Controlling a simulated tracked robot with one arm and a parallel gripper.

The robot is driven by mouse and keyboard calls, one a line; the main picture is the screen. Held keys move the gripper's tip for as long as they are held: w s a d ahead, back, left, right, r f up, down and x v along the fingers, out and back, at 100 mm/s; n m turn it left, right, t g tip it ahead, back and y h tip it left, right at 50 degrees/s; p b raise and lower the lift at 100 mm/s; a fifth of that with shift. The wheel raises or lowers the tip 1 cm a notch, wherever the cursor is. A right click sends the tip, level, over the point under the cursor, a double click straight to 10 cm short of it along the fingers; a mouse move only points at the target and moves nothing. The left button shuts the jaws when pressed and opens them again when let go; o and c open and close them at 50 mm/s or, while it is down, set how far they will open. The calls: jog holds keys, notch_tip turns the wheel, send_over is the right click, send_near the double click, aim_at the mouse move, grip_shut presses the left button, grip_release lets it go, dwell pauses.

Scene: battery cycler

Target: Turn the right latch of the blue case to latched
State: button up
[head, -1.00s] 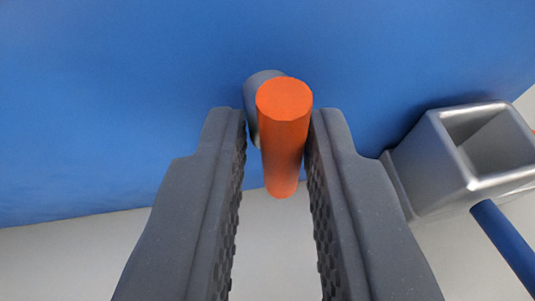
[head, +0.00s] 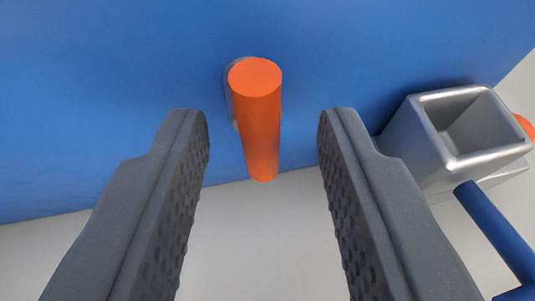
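The blue case (head: 120,90) fills the upper part of the head view. An orange latch handle (head: 261,130) sticks out from a grey round mount (head: 231,92) on its face and points down in the picture, slightly tilted. My gripper (head: 264,125) is open, one finger on each side of the handle. Clear gaps show between the handle and both fingers, with the handle nearer the left finger. Most of the mount is hidden behind the handle.
A grey metal square-mouthed socket (head: 447,135) stands at the right, close to the right finger. A blue rod (head: 497,232) runs below it. Part of an orange object (head: 525,125) shows at the right edge. A pale surface (head: 260,235) lies below the case.

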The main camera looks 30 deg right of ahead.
jog(key=p+v, duration=0.1)
jog(key=v, duration=1.2)
jog(key=shift+p, duration=0.35)
jog(key=w+a+r+n+t+y, duration=0.15)
jog(key=a+r, duration=0.25)
jog(key=r, duration=0.5)
jog(key=a+r+n+t+y, duration=0.15)
jog(key=a+r, duration=0.25)
jog(key=r, duration=0.4)
jog(key=w+a+r+y, duration=0.15)
jog(key=a+r, duration=0.25)
jog(key=r, duration=0.5)
jog(key=s+a+r+n, duration=0.1)
jog(key=s+r, duration=0.5)
jog(key=r, duration=0.4)
jog(key=s+a+r+n+y, duration=0.1)
jog(key=s+a+r, duration=0.1)
jog(key=s+r, duration=0.5)
notch_tip(320, 180, up, 3)
jog(key=shift+s+a+f+n, duration=0.1)
jog(key=shift+s+a+n, duration=0.1)
jog(key=shift+a+n, duration=0.1)
jog(key=shift+y, duration=0.25)
